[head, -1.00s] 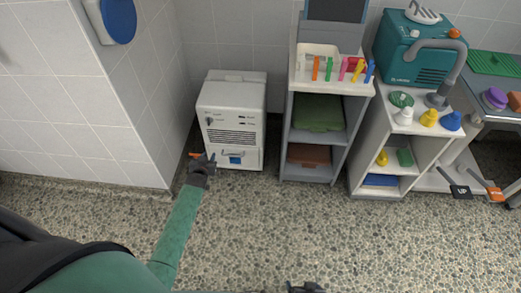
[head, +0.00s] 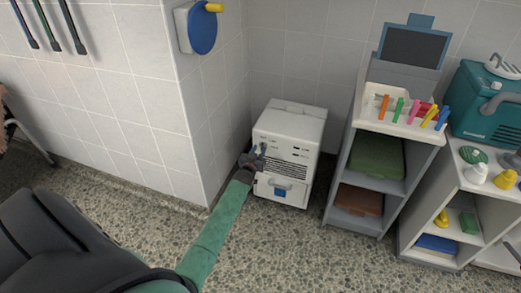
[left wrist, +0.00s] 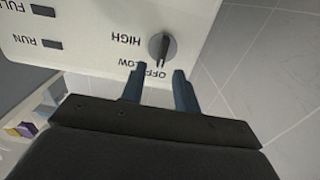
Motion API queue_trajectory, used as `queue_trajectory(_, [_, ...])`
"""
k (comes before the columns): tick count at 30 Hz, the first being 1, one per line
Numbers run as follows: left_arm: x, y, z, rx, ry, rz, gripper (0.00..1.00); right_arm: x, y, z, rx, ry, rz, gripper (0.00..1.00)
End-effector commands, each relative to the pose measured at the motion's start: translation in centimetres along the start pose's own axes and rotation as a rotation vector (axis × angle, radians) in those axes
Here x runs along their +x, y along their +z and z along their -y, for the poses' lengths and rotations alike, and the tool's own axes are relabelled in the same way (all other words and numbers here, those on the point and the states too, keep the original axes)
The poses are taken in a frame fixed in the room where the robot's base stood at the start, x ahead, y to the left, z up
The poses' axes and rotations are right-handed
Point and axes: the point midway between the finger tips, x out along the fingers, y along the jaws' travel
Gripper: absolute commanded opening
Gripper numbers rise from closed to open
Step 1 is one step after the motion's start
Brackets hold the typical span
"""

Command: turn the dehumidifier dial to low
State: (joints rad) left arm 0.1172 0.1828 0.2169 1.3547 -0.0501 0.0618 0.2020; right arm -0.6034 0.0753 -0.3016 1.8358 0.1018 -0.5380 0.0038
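The dehumidifier (head: 298,122) is a white box on the floor beside the wall corner. Its grey dial (left wrist: 163,47) shows upside down in the left wrist view, with HIGH, LOW and OFF lettered beside it. The dial's ridge runs nearly up and down in that picture, its lower end toward OFF. My left gripper (head: 258,157) is at the left of the front panel in the head view and hides the dial there. In the left wrist view its two fingers (left wrist: 157,70) are apart and empty, their tips just short of the dial. My right gripper is out of view.
A tiled wall corner (head: 208,150) stands close left of my left forearm. A grey shelf unit (head: 338,200) with a pen tray stands right of the dehumidifier. Below the panel is a front with a handle and blue patch (head: 281,193). The floor in front is clear.

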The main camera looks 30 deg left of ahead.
Motion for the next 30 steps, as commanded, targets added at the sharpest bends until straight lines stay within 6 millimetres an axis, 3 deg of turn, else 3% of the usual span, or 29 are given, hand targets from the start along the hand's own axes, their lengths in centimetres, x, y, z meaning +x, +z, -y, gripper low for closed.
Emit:
queue_trajectory(6, [1.9,0.0,0.0,0.001,0.001,0.000,0.31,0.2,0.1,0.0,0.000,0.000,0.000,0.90])
queue_trajectory(17, [2.3,0.0,0.0,0.001,0.001,0.000,0.31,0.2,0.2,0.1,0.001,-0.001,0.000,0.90])
queue_trajectory(18, [2.3,0.0,0.0,0.001,0.001,0.000,0.29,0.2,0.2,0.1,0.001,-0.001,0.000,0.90])
queue_trajectory(23, [2.3,0.0,0.0,0.000,0.001,0.001,0.00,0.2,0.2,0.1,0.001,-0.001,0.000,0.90])
queue_trajectory(30, [2.3,0.0,-0.1,0.007,0.001,0.001,0.00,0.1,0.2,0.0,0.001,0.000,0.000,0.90])
